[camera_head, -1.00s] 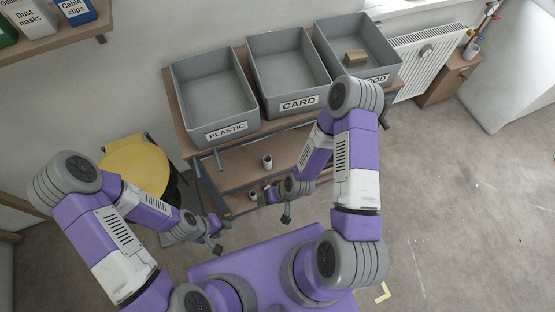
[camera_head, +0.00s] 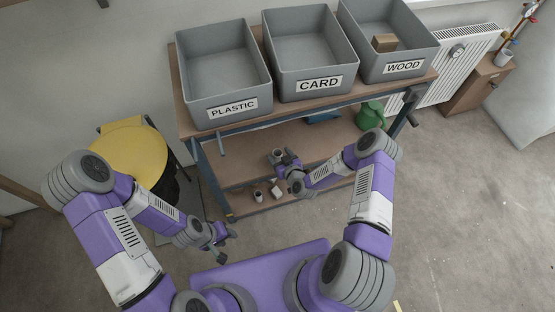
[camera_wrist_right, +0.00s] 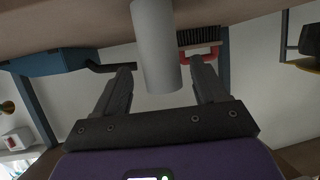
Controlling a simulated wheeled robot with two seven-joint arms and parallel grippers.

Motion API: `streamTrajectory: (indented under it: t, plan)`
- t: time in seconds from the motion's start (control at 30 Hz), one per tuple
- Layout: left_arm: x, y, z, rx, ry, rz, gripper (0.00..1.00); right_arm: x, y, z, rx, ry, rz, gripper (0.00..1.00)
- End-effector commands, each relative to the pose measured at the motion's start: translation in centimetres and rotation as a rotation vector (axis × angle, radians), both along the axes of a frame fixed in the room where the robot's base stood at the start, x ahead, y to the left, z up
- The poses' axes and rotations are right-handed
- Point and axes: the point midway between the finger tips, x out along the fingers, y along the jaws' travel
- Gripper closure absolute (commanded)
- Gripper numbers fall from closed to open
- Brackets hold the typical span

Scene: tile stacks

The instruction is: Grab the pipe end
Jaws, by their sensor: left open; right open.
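The pipe end, a plain light grey cylinder, shows large in the right wrist view (camera_wrist_right: 157,50). It is between the two fingers of my right gripper (camera_wrist_right: 165,68), with a visible gap on both sides. In the head view a grey cylinder (camera_head: 277,154), apparently the same piece, is on the lower shelf beside my right gripper (camera_head: 286,164). That gripper is open; whether a finger touches the pipe cannot be told. My left gripper (camera_head: 221,242) is open and empty, low in front of the bench.
The bench carries grey bins marked plastic (camera_head: 233,108), card (camera_head: 319,84) and wood (camera_head: 404,68). A red-handled brush (camera_wrist_right: 200,50) is behind the pipe. A yellow stool (camera_head: 127,155) stands left.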

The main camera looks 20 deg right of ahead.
Motion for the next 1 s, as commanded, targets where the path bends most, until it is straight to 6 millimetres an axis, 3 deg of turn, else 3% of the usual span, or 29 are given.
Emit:
streamTrajectory:
  t: [0.2,0.5,0.83,1.0]
  plan:
    - [0.0,0.0,-1.5,0.0,0.0,0.0,0.57,2.6,0.7,-1.5,0.0,0.0,-0.001,0.28]
    - [0.0,0.0,-1.5,0.0,0.0,0.0,0.57,2.9,0.8,-1.5,0.001,0.002,0.001,0.3]
    - [0.0,0.0,-1.5,0.0,0.0,0.0,0.57,2.9,0.8,-1.5,0.001,0.002,0.001,0.8]
    - [0.0,0.0,-1.5,0.0,0.0,0.0,0.57,2.9,0.8,-1.5,0.001,0.002,0.001,0.83]
